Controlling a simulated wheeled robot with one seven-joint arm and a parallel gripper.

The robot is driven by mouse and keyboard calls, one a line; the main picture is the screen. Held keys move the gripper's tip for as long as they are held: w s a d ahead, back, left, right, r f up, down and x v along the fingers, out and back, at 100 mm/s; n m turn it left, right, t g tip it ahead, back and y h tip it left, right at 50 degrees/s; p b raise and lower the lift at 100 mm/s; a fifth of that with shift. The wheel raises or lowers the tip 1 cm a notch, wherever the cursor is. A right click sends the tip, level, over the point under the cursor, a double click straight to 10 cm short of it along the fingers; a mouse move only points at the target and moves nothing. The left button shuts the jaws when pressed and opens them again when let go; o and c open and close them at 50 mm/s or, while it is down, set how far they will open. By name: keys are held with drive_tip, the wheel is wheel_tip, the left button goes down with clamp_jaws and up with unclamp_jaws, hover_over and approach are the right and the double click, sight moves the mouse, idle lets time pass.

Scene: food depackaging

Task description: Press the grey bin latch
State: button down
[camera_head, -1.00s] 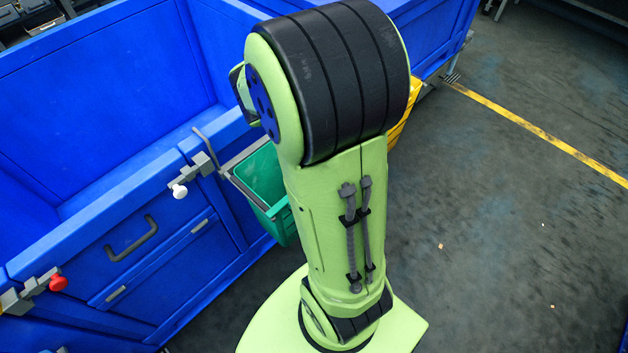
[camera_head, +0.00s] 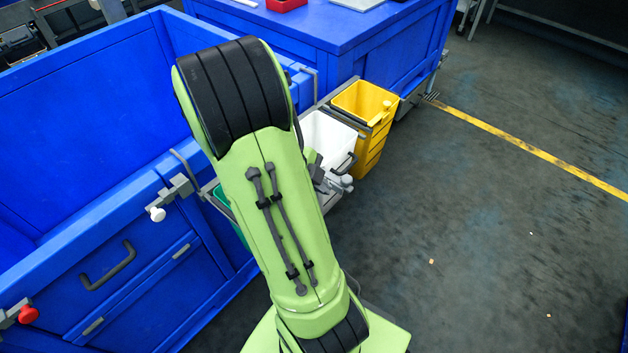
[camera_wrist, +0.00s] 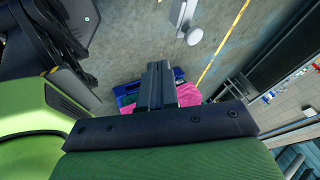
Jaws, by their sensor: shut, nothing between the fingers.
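A pale grey-white bin (camera_head: 328,137) hangs at the side of the blue station in the head view, partly hidden by my arm. Light grey hardware (camera_head: 341,184) shows at its front; I cannot tell whether it is the latch or part of my wrist. In the wrist view, a pale rounded knob (camera_wrist: 193,36) on a light grey metal piece (camera_wrist: 182,12) shows at the top, and this may be the latch. My gripper (camera_wrist: 158,70) has its dark fingers together and empty, apart from the knob and below left of it in the picture.
A yellow bin (camera_head: 365,103) stands right of the pale one; a green bin (camera_head: 226,203) is mostly hidden by my arm. White (camera_head: 157,214) and red (camera_head: 28,314) knobs sit on the blue station (camera_head: 115,176). The dark floor (camera_head: 500,230) at right is open.

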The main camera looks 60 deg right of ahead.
sight(337, 181)
drive_tip(key=d+f, duration=0.1)
drive_tip(key=s+d+f, duration=0.1)
drive_tip(key=d, duration=0.1)
drive_tip(key=d+f, duration=0.1)
drive_tip(key=d, duration=0.1)
drive_tip(key=shift+s+d+f+b, duration=0.15)
drive_tip(key=shift+d+f+b, duration=0.1)
drive_tip(key=shift+f+b, duration=0.1)
drive_tip(key=shift+d, duration=0.15)
